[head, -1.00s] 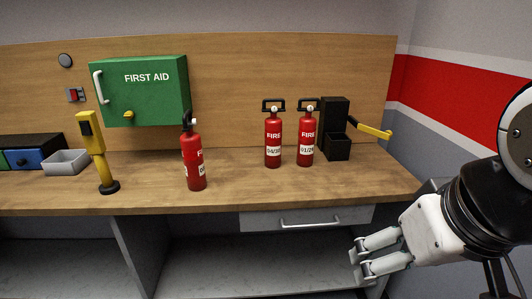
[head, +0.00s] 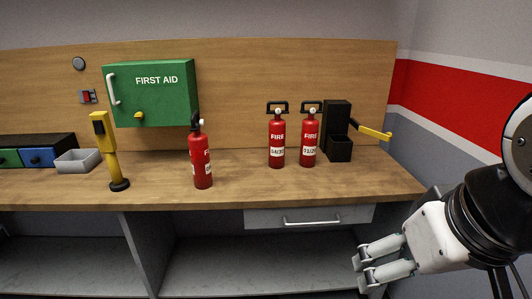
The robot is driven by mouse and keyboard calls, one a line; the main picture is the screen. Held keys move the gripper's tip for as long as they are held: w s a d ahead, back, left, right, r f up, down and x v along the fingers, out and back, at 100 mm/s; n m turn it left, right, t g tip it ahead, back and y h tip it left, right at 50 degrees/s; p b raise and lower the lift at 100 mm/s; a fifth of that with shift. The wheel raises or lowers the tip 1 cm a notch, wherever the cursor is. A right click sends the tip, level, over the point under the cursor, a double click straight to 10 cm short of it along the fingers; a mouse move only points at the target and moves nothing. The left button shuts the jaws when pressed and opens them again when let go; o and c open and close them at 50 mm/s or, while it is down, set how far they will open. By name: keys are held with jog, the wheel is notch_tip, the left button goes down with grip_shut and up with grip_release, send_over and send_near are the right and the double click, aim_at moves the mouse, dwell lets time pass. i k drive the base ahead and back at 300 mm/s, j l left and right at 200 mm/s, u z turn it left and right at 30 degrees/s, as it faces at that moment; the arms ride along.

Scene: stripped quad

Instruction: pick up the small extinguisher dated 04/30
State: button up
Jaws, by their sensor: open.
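Three small red extinguishers stand upright on the wooden worktop. The middle one (head: 277,141) has a white label that reads about 04/30, the last digits small. Close on its right stands another extinguisher (head: 309,141), its label reading about 01/2 with the last digit unclear. The left extinguisher (head: 201,160) stands nearer the front edge, turned so that its label is mostly hidden. My gripper (head: 360,275) is at the lower right, open and empty, below worktop height and in front of the counter, well apart from the extinguishers.
A black holder (head: 338,131) with a yellow lever (head: 374,134) stands right of the extinguishers. A green first aid box (head: 155,95) hangs on the back panel. A yellow post (head: 108,150) and grey tray (head: 78,161) stand left. The closed drawer (head: 310,217) is under the worktop (head: 250,188).

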aim_at(277, 126)
jog(key=i+j+z, duration=0.25)
jog(key=i, duration=0.25)
jog(key=i+j+z, duration=0.25)
jog(key=i+j, duration=0.1)
jog(key=i, duration=0.1)
